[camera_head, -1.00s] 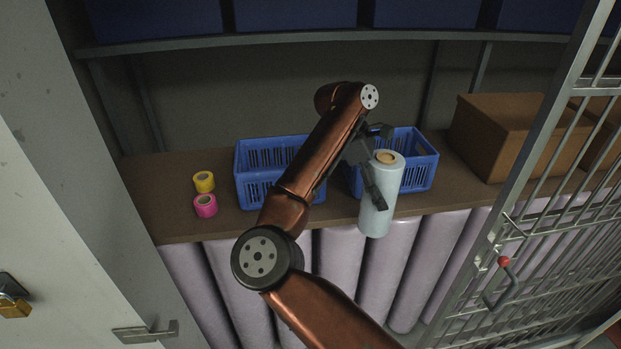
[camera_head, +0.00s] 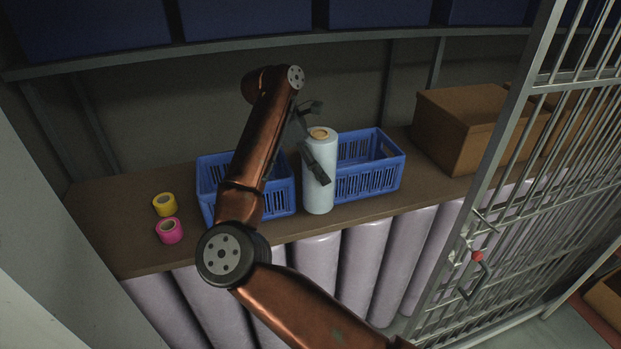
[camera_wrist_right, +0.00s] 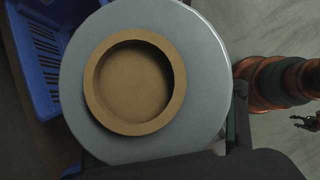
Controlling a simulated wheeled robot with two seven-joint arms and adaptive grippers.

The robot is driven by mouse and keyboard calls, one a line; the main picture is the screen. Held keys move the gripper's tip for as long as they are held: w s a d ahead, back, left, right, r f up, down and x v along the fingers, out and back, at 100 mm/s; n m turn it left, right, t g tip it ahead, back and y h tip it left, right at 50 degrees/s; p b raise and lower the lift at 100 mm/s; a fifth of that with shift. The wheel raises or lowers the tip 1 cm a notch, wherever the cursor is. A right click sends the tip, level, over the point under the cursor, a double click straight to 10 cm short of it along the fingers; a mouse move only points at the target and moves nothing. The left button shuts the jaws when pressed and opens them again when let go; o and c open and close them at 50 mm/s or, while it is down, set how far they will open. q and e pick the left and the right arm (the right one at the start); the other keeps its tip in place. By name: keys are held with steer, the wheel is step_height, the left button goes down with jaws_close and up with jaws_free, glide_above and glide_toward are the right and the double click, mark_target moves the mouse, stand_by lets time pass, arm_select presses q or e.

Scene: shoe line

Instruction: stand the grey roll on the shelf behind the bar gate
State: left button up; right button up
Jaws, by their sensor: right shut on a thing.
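The grey roll (camera_head: 320,190) is pale, wrapped and upright, with a brown core at its top. It is over the front part of the brown shelf (camera_head: 300,224), in front of the gap between two blue baskets; I cannot tell whether its base touches the shelf. My right gripper (camera_head: 318,160) is shut on the roll's upper side. In the right wrist view the roll's round top (camera_wrist_right: 207,85) fills the middle, with the dark gripper partly along the bottom edge. The bar gate (camera_head: 500,150) stands open at the right. My left gripper is not in view.
The left blue basket (camera_head: 270,205) and right blue basket (camera_head: 375,182) stand close behind the roll. A yellow tape roll (camera_head: 164,210) and a pink one (camera_head: 168,236) are at the left. A cardboard box (camera_head: 440,140) is at the right. An upper ledge (camera_head: 240,44) runs above.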

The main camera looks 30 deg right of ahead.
steer(key=f, duration=0.1)
steer(key=w+a+f, duration=0.1)
steer(key=f, duration=0.1)
steer(key=w+f+p, duration=0.1)
steer(key=f, duration=0.1)
steer(key=shift+w+a+f, duration=0.15)
steer(key=shift+w, duration=0.1)
steer(key=shift+f, duration=0.35)
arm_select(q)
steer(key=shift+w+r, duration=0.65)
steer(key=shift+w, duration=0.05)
arm_select(e)
steer(key=o, duration=1.4)
steer(key=shift+f, duration=0.1)
steer(key=shift+c, duration=0.2)
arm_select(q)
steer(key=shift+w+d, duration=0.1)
arm_select(e)
steer(key=o, duration=0.4)
steer(key=shift+c, duration=0.2)
